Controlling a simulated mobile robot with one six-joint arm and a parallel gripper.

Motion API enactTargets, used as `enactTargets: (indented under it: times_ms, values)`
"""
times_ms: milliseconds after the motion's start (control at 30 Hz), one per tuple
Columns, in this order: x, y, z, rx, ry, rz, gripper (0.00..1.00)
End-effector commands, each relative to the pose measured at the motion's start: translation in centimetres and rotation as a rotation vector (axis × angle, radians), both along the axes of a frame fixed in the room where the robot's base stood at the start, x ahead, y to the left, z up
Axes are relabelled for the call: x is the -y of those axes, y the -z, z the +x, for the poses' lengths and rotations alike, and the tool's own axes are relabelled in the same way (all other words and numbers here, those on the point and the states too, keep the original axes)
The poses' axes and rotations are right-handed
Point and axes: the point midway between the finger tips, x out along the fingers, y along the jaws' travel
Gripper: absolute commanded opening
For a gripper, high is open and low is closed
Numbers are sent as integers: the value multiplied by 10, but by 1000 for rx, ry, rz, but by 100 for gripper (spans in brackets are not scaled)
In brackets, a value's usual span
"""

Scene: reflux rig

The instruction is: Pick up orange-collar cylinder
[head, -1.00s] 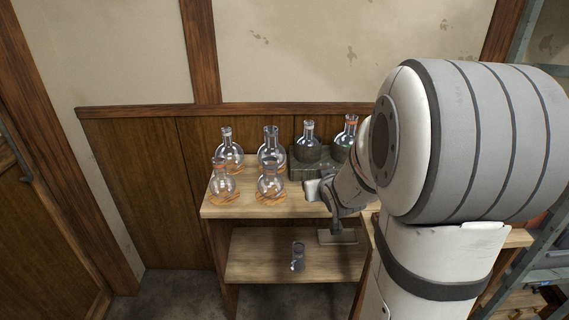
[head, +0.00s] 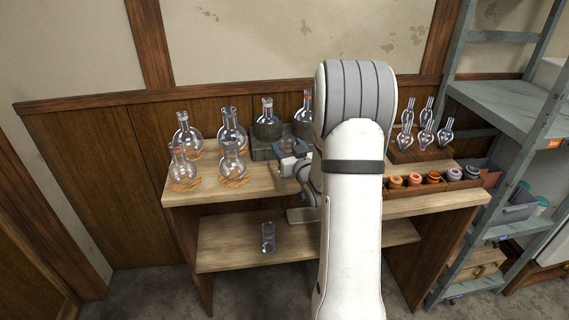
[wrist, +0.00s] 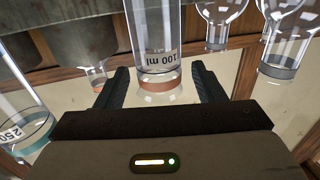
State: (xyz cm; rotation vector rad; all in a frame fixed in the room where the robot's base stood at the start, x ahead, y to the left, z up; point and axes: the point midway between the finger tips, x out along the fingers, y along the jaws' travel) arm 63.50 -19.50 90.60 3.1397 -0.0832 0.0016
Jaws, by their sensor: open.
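The orange-collar cylinder (wrist: 160,55) is clear, with a 100 ml label and an orange band. The wrist view shows it upside down, between the two fingers. My gripper (wrist: 160,72) is open, with a finger on each side of the cylinder and a visible gap to each. In the head view my gripper (head: 290,152) is over the bench top, in front of the dark heating blocks. My arm hides much of that spot, so I cannot clearly make out the cylinder there.
A 250-marked vessel with a teal band (wrist: 25,130) stands beside it. Round flasks (head: 232,160) on cork rings stand to the left. A box of coloured rings (head: 430,180) and bulb-shaped glassware (head: 425,135) are right. A clear vessel (head: 268,238) stands on the lower shelf.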

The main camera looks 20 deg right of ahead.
Motion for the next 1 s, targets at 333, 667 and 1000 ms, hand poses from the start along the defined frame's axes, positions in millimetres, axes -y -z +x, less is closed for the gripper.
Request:
enactTargets:
  times_ms: [333,667,1000]
  values:
    - [2,0,26,0,1,1,63]
    - [2,0,26,-1,1,1,45]
    - [3,0,26,-1,2,1,17]
